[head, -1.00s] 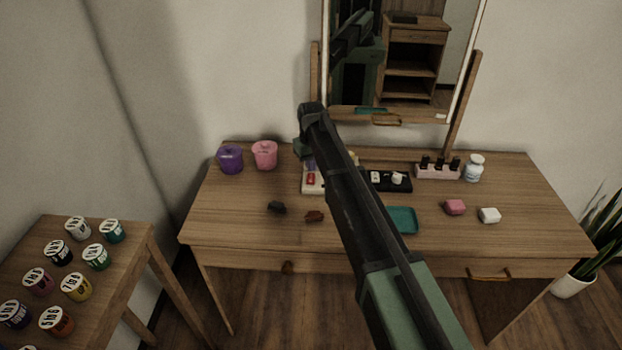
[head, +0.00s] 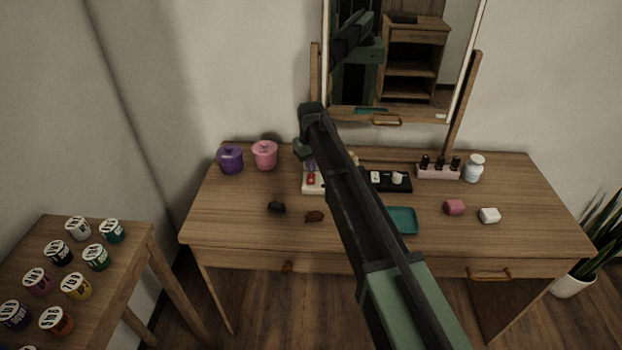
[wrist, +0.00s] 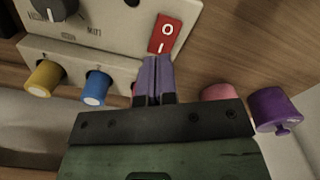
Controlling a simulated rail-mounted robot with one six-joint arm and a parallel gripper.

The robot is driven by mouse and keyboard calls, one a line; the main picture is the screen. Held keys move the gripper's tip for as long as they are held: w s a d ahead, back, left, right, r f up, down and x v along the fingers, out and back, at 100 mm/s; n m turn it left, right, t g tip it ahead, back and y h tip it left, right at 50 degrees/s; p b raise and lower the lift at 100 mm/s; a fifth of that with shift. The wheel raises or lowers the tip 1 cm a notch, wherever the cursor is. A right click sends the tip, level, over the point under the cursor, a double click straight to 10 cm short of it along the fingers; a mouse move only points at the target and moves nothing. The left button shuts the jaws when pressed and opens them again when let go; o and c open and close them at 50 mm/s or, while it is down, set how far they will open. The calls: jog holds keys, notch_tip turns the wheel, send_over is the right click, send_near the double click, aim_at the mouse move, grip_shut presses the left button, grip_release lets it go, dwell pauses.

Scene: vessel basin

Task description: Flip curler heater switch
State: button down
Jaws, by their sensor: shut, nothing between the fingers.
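The curler heater (wrist: 115,30) is a cream box with a dark knob (wrist: 55,8), and the red rocker switch (wrist: 165,33) marked O and I is on its panel. In the wrist view my gripper (wrist: 155,62) has its purple fingers shut and empty, with the tips at the lower end of the switch; I cannot tell whether they touch it. In the head view the heater (head: 313,190) is largely hidden behind my arm, and the red switch (head: 311,178) shows just left of the arm.
Yellow (wrist: 43,78) and blue (wrist: 95,88) pegs stick out of the heater's front. A purple pot (head: 230,160) and a pink pot (head: 265,156) stand left of it. A black tray (head: 390,188) and a teal tray (head: 403,220) lie right. A mirror (head: 400,60) stands behind.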

aim_at(311, 175)
jog(key=shift+f+b, duration=1.3)
dwell(0.5)
notch_tip(311, 175, up, 7)
jog(key=p, duration=0.7)
jog(key=shift+r, duration=0.15)
jog(key=s+d+r+m+p, duration=0.1)
jog(key=s+d+m, duration=0.1)
jog(key=s+d, duration=0.5)
jog(key=s+d+r+m+p, duration=0.1)
jog(key=s+d+m, duration=0.1)
jog(key=s+d, duration=0.6)
jog(key=s+d+r+m+p, duration=0.1)
jog(key=s+d, duration=0.6)
jog(key=s, duration=1)
jog(key=shift+d+r+m+p, duration=0.2)
jog(key=shift+r+m+p, duration=0.2)
jog(key=shift+m+p, duration=0.2)
